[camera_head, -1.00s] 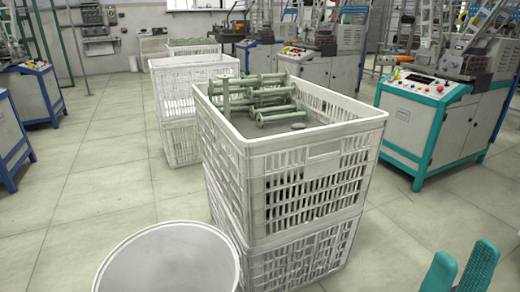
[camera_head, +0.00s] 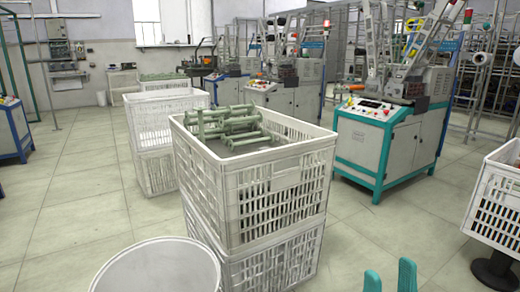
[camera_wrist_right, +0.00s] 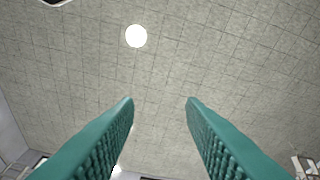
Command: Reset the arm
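My right gripper (camera_head: 389,278) shows at the bottom edge of the head view as two teal fingertips with a gap between them. In the right wrist view the gripper (camera_wrist_right: 160,104) has its two teal ridged fingers spread apart, with nothing between them. That view looks up at the ceiling. My left gripper is in neither view. Green bobbins (camera_head: 230,124) lie in a pile in the top white crate (camera_head: 290,190), left of and beyond my right gripper, and apart from it.
A round white tub (camera_head: 158,268) stands at the front left. More white crates (camera_head: 155,172) are stacked behind. A teal-framed winding machine (camera_head: 388,140) stands at the back right. Another white crate (camera_head: 497,195) is at the right edge. Tiled floor is free between them.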

